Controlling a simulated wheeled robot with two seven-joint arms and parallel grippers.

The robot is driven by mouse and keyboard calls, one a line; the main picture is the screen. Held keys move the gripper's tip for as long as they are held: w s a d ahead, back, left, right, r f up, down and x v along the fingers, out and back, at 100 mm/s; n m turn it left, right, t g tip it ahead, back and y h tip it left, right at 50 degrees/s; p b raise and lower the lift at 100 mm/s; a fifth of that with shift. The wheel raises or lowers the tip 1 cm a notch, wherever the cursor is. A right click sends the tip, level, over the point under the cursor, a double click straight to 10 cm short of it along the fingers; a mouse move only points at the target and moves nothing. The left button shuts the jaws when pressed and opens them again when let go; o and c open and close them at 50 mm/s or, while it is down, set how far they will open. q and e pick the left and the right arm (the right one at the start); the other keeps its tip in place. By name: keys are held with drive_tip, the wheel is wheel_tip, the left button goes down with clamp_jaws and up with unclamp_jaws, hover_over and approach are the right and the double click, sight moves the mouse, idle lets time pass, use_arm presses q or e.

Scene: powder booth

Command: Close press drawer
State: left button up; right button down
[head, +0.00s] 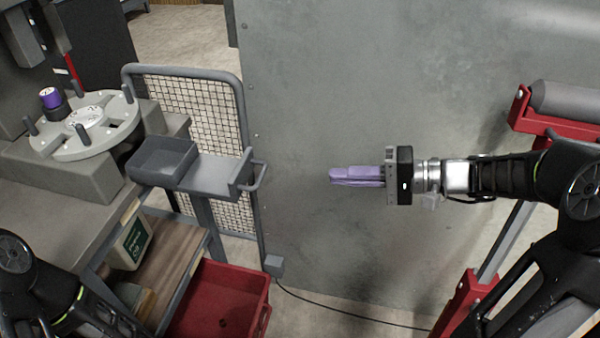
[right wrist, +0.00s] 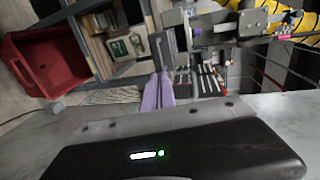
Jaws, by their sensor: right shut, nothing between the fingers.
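The press drawer (head: 207,178) is a grey tray in the head view, sticking out to the right from the bench beside the press. Its upright front plate carries a grey bar handle (head: 259,175) facing my right gripper. My right gripper (head: 332,176) is level with the handle in the picture, pointing left at it, with a clear gap between. Its purple fingers are shut together and empty. They also show in the right wrist view (right wrist: 157,92). My left arm shows at the lower left of the head view, but its gripper is out of view.
A round grey press table (head: 88,125) with pegs and a purple-topped cylinder (head: 50,97) stands at the left. A mesh guard (head: 205,100) rises behind the drawer. A red bin (head: 225,295) sits below. A large grey panel (head: 330,80) stands behind my right gripper.

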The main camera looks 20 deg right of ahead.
drive_tip(key=p, duration=0.2)
approach(214, 174)
drive_tip(key=f+v, duration=0.1)
drive_tip(key=v, duration=0.3)
drive_tip(key=shift+s+d+r, duration=0.2)
drive_tip(key=shift+d+r, duration=0.05)
drive_tip(key=b+x, duration=0.3)
drive_tip(key=x, duration=0.1)
drive_tip(key=r+b+x, duration=0.1)
drive_tip(key=b+x, duration=0.2)
drive_tip(key=x, duration=0.2)
drive_tip(key=r+b+x, duration=0.1)
drive_tip(key=b+x, duration=0.2)
drive_tip(key=x, duration=0.2)
drive_tip(key=shift+w+a, duration=0.3)
drive_tip(key=w+a+b, duration=0.1)
drive_tip(key=w+a, duration=0.1)
drive_tip(key=a, duration=0.1)
drive_tip(key=w+a+b, duration=0.1)
drive_tip(key=w+a, duration=0.1)
drive_tip(key=a, duration=0.1)
drive_tip(key=w+a+b, duration=0.1)
drive_tip(key=w+a, duration=0.1)
drive_tip(key=a, duration=0.2)
drive_tip(key=shift+w+r, duration=0.3)
drive_tip(key=shift+r, duration=0.1)
drive_tip(key=shift+w+a, duration=0.15)
drive_tip(key=shift+a, duration=0.1)
drive_tip(key=shift+r, duration=0.2)
